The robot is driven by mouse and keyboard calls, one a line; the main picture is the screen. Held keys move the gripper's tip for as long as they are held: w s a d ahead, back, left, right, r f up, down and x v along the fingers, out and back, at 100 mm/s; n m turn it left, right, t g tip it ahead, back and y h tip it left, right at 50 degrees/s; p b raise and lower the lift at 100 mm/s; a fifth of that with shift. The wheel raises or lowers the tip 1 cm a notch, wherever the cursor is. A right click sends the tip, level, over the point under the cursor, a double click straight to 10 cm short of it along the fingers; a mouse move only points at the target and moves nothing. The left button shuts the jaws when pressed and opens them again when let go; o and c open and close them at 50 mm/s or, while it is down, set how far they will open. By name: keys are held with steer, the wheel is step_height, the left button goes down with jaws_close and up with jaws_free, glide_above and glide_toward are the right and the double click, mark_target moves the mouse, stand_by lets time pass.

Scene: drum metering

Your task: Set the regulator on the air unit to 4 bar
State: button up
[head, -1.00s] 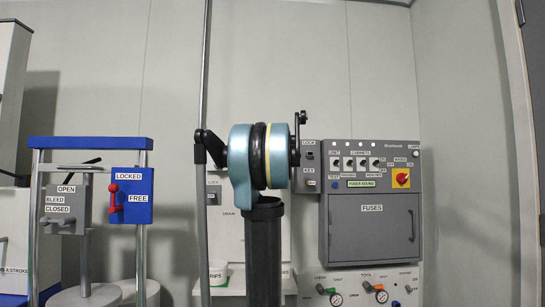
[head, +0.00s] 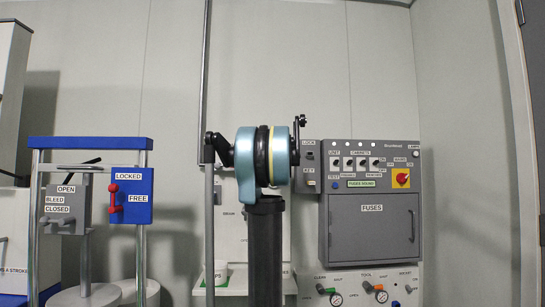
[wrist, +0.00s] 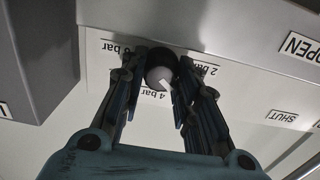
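The regulator knob (wrist: 158,74) is round, with a grey face, a dark side and a white pointer mark, seen in the wrist view on a pale panel. Printed around it are a "2 bar" label (wrist: 207,70), a "4 bar" label (wrist: 154,94) and a partly covered bar label at upper left. The white mark lies at the knob's lower right edge, close to the "4 bar" label. My gripper (wrist: 161,80) has one finger on each side of the knob, close against it, and appears shut on it. The fingers hide parts of the knob and labels. The head view hides this spot behind my arm.
A grey fuse cabinet (head: 370,229) stands right of my arm, with air gauges (head: 336,299) below it. A lever stand with a blue locked/free plate (head: 143,195) is at left. "OPEN" (wrist: 302,47) and "SHUT" (wrist: 282,116) labels lie right of the knob in the wrist view.

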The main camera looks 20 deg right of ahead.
steer(key=shift+m, duration=2.3)
steer(key=o, duration=1)
steer(key=shift+o, duration=0.2)
steer(key=v, duration=1.2)
